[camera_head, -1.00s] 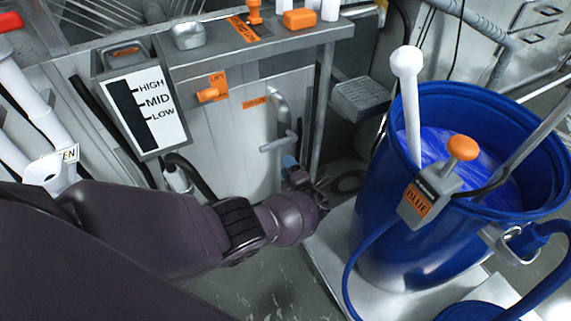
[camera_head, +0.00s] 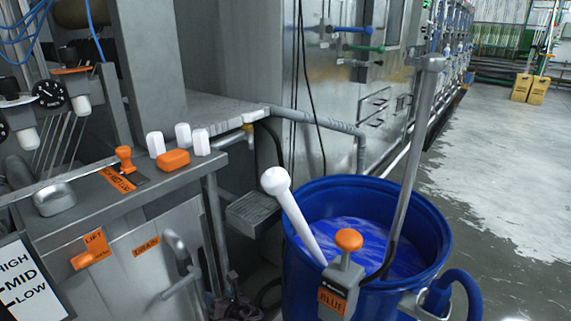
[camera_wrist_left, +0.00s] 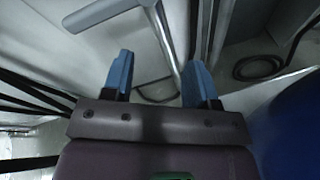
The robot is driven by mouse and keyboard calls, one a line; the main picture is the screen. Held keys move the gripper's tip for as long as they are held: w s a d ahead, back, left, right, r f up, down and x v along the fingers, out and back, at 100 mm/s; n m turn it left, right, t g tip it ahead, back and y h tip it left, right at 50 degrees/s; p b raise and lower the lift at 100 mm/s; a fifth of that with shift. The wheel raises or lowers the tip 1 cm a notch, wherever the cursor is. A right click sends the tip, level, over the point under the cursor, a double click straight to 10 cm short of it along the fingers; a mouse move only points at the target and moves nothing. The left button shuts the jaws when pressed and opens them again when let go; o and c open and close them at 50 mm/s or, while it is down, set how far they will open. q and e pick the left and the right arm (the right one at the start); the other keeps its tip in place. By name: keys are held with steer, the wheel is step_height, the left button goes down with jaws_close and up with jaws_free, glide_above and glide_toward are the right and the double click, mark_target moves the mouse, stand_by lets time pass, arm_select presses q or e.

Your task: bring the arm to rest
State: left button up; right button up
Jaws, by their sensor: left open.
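My left gripper (camera_head: 235,299) shows only in part at the bottom edge of the head view, low beside the steel tank front. In the left wrist view its two blue fingers (camera_wrist_left: 160,80) are spread apart with nothing between them. A grey drain handle (camera_head: 178,284) is on the tank front, left of the gripper in the head view. A grey bar and pipe (camera_wrist_left: 163,38) lie beyond the fingers in the wrist view. The rest of my left arm is out of the head view. My right gripper is not in view.
A blue barrel (camera_head: 427,235) stands right of the gripper, holding blue liquid and a white-knobbed stick (camera_head: 287,203). An orange-knobbed box labelled BLUE (camera_head: 341,284) is on its rim. A grey bracket box (camera_head: 253,212) juts out near the tank. Open floor (camera_head: 490,150) lies at the right.

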arm_select(q)
steer(key=d+r+n+h, duration=0.4)
steer(key=d+n+h, duration=0.3)
steer(key=n, duration=0.6)
steer(key=s+r+n+t+h+p, duration=0.2)
steer(key=s+r+n+h, duration=0.2)
steer(key=s+n, duration=0.4)
steer(key=s+a+r+n+p, duration=0.1)
steer(key=s+a+r+n, duration=0.15)
steer(key=s, duration=0.25)
steer(key=s+a+r+n+t, duration=0.1)
steer(key=s+a+r+n, duration=0.15)
steer(key=s, duration=0.25)
steer(key=s+a+r+n+p, duration=0.1)
steer(key=s+a+r+n, duration=0.15)
steer(key=s+n, duration=0.2)
steer(key=s+a+f+g, duration=0.1)
steer(key=s+a+f, duration=0.2)
steer(key=s, duration=0.6)
steer(key=s+a+f+g+y, duration=0.1)
steer(key=s+a, duration=0.3)
steer(key=s, duration=0.4)
steer(key=shift+s+a+f+n+p, duration=0.15)
steer(key=shift+s+f+n+p, duration=0.25)
steer(key=shift+f, duration=0.5)
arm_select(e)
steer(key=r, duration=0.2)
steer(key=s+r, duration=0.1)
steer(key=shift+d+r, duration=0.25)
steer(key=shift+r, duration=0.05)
